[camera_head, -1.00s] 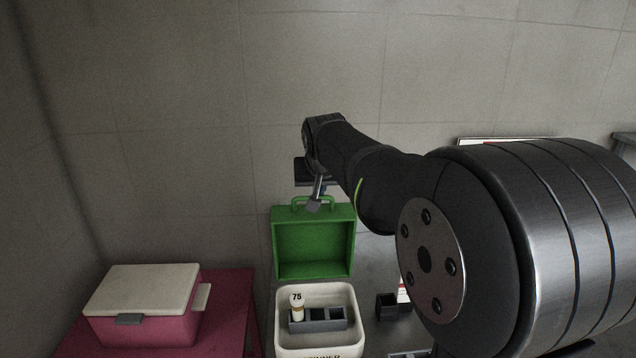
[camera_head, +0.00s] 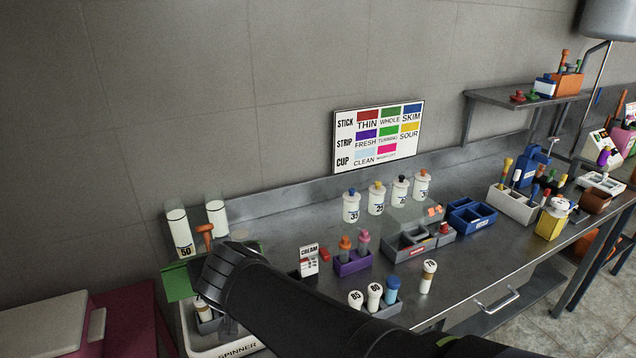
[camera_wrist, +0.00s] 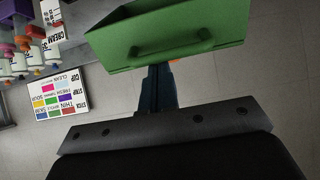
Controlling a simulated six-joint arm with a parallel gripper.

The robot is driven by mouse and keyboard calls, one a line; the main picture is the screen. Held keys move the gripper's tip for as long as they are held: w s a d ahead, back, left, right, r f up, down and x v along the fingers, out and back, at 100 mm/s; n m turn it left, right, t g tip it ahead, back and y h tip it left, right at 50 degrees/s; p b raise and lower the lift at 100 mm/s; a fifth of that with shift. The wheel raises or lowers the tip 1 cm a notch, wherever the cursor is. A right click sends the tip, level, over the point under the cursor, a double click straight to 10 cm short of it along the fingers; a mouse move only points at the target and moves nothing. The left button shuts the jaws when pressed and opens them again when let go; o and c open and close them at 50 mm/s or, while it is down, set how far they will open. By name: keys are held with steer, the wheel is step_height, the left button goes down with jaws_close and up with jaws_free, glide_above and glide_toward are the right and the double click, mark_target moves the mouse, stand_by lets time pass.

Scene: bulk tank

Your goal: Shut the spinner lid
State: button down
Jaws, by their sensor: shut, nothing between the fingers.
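The spinner (camera_head: 236,349) is a white tub at the lower left of the head view, lettered SPINNER on its front. Its green lid (camera_head: 180,285) is raised above the tub; my arm covers much of it, so its exact angle is hard to tell. A numbered bottle (camera_head: 201,311) stands inside the tub. In the wrist view the green lid (camera_wrist: 165,40) with its handle fills the top middle. My gripper (camera_wrist: 158,75) is shut and empty, its tips at the lid's lower edge; contact cannot be told. In the head view the fingers are hidden behind my wrist.
A pink box with a white lid (camera_head: 40,325) stands left of the spinner. To its right are a CREAM sign (camera_head: 309,262), a purple rack (camera_head: 352,264) and several bottles. A colour chart (camera_head: 378,136) hangs on the wall. An orange-topped object (camera_head: 205,236) shows behind the lid.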

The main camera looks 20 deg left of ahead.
steer(key=s+d+f, duration=0.3)
steer(key=f, duration=0.5)
steer(key=s+d+f, duration=0.4)
steer(key=f, duration=0.4)
steer(key=shift+d+f, duration=0.2)
steer(key=shift+f, duration=0.15)
stand_by(0.5)
steer(key=w+a+r, duration=0.3)
steer(key=r, duration=0.3)
steer(key=w+a+r, duration=0.3)
steer(key=r, duration=0.3)
steer(key=w+a+r, duration=0.3)
steer(key=r, duration=0.3)
steer(key=shift+r, duration=0.3)
steer(key=w+a+r, duration=0.4)
steer(key=w+a, duration=0.4)
steer(key=shift+a+r+g+h, duration=0.2)
steer(key=shift+r+g+h, duration=0.05)
steer(key=shift+g+h, duration=0.15)
